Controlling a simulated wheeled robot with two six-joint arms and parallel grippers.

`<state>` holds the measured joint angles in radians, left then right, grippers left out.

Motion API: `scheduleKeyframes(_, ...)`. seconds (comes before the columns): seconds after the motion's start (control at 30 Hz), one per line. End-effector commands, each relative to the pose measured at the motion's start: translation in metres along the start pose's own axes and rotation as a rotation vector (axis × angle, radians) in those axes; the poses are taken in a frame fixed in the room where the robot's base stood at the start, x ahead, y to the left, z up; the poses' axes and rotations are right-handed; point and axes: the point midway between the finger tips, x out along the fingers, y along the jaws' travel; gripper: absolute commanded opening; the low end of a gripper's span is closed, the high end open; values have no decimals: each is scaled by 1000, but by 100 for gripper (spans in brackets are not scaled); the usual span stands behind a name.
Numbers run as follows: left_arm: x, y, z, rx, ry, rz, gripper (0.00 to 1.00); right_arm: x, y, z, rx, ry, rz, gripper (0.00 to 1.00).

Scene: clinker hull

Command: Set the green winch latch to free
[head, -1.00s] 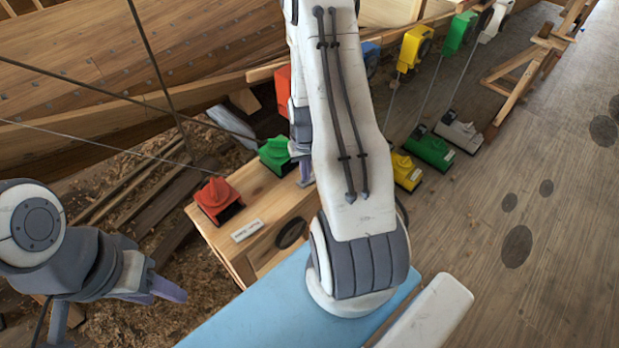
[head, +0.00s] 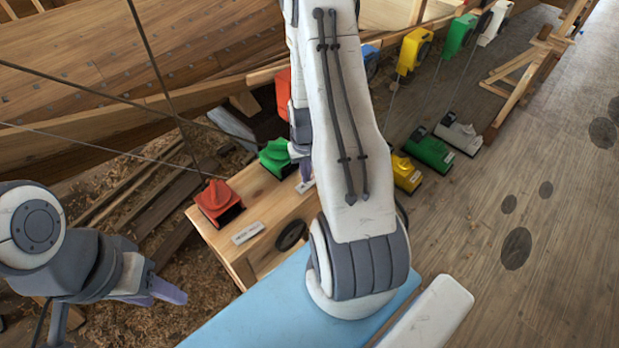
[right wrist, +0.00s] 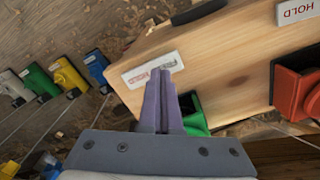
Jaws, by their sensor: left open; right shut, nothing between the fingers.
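The green winch latch (head: 275,157) sits on the wooden bench, behind the red latch (head: 217,202). In the right wrist view only part of the green latch (right wrist: 194,115) shows beside my fingers; its lever position cannot be told. A white label (right wrist: 152,70) with blurred text lies just past my fingertips. My right gripper (head: 305,172) is shut and empty, just right of the green latch; whether it touches the latch cannot be told. It also shows in the right wrist view (right wrist: 159,76). My left gripper (head: 168,291) is open and empty, low at the left, away from the bench.
The red latch's label (right wrist: 299,11) reads HOLD at its visible end. Taut ropes cross the left of the head view. Yellow (head: 406,173), green (head: 429,152) and white (head: 458,133) units stand on the floor beyond my right arm. Open plank floor lies at the right.

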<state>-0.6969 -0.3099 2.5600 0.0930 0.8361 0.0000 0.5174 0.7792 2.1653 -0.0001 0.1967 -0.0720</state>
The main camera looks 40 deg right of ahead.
Motion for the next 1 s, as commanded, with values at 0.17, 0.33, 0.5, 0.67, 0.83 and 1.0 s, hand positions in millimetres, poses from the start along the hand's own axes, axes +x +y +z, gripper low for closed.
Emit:
scheduleKeyframes(0.17,-16,1,-1,0,0,0,50,-19,0,0,0,0,0,0)
scheduleKeyframes(0.33,-28,2,-2,0,0,0,50,-33,0,0,0,0,0,0)
scheduleKeyframes(0.5,-39,3,-2,0,0,0,50,-46,0,0,0,0,0,0)
scheduleKeyframes(0.67,-47,3,-2,0,0,0,50,-56,0,0,0,0,0,0)
scheduleKeyframes(0.83,-46,3,-2,0,0,0,50,-55,0,0,0,-1,0,0)
scheduleKeyframes(1.0,-46,3,-2,0,0,0,50,-55,0,0,0,-1,0,0)
